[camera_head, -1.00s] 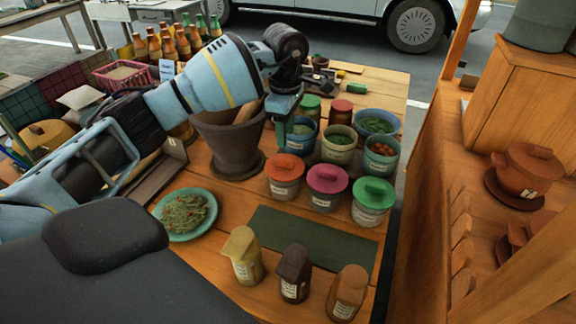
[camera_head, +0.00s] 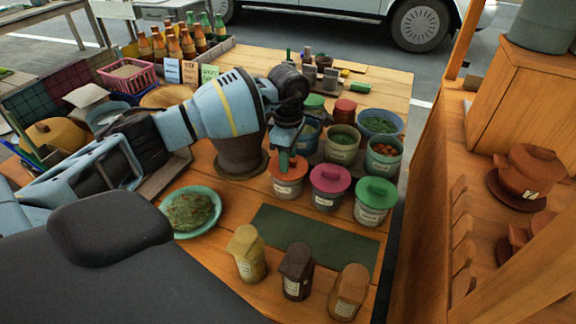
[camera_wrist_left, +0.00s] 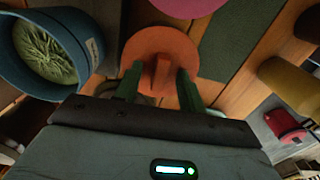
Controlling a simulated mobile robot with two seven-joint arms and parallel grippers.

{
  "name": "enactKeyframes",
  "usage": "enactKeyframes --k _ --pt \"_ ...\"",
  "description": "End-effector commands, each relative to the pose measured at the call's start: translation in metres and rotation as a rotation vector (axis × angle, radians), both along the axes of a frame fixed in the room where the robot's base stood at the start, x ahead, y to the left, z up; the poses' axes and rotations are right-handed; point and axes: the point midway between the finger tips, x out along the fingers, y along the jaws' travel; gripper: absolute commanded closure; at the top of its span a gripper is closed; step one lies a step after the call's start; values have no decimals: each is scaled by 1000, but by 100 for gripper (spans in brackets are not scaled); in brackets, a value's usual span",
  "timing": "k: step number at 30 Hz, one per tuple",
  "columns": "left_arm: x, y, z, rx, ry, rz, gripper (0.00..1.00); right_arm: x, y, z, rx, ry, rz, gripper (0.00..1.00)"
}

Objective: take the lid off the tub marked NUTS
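Three lidded tubs stand in a row: one with an orange lid (camera_head: 299,169), one with a pink lid (camera_head: 330,178) and one with a green lid (camera_head: 376,191). Their labels are too small to read, so I cannot tell which says NUTS. My left gripper (camera_head: 285,160) is over the orange-lidded tub, pointing down. In the left wrist view, its green fingers (camera_wrist_left: 160,82) are apart, one on each side of the orange lid's raised handle (camera_wrist_left: 163,72). Gaps show between fingers and handle. The orange lid sits on its tub. My right gripper is not in view.
Open bowls (camera_head: 342,147) of food stand just behind the tubs. A dark green mat (camera_head: 315,238) lies in front, with three shakers (camera_head: 296,272) along the near edge.

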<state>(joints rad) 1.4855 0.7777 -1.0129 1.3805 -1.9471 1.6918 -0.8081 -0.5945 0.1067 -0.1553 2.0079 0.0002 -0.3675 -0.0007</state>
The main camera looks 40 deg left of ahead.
Motion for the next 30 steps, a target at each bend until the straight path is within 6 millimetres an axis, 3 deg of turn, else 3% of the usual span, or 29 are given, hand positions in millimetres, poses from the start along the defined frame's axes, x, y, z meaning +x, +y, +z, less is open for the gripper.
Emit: enactKeyframes --k 2,12,23,30 --pt "0 0 0 0 0 0 60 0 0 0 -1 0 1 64" --pt "0 0 0 0 1 0 100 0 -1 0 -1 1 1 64" --pt "0 0 3 0 0 0 100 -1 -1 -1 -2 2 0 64" --pt "1 0 25 -1 -1 0 100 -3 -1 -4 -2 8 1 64"
